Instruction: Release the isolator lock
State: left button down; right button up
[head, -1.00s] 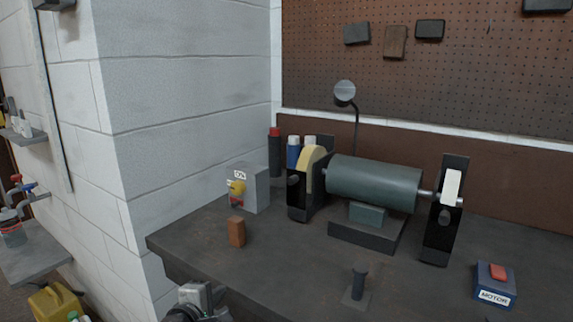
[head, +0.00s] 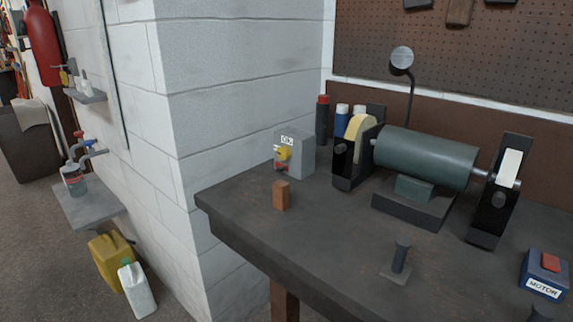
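The isolator is a grey box (head: 301,152) at the back left of the bench in the head view, close to the white block wall. Its front has a yellow knob (head: 284,153), a small white label (head: 287,140) above it that seems to read ON, and a small red part (head: 280,166) below it. The red part is too small to tell whether it is the lock. Neither of my grippers shows in the head view now.
A brown block (head: 281,195) stands on the bench (head: 310,235) in front of the isolator. A grinder with a dark green motor (head: 425,158) is to its right. A short dark post (head: 401,257) and a blue MOTOR switch box (head: 545,274) stand nearer. The bench's front-left top is clear.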

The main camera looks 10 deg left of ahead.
aim_at(281, 167)
jog(key=u, duration=1.55)
jog(key=i, duration=1.7)
jog(key=z, duration=2.4)
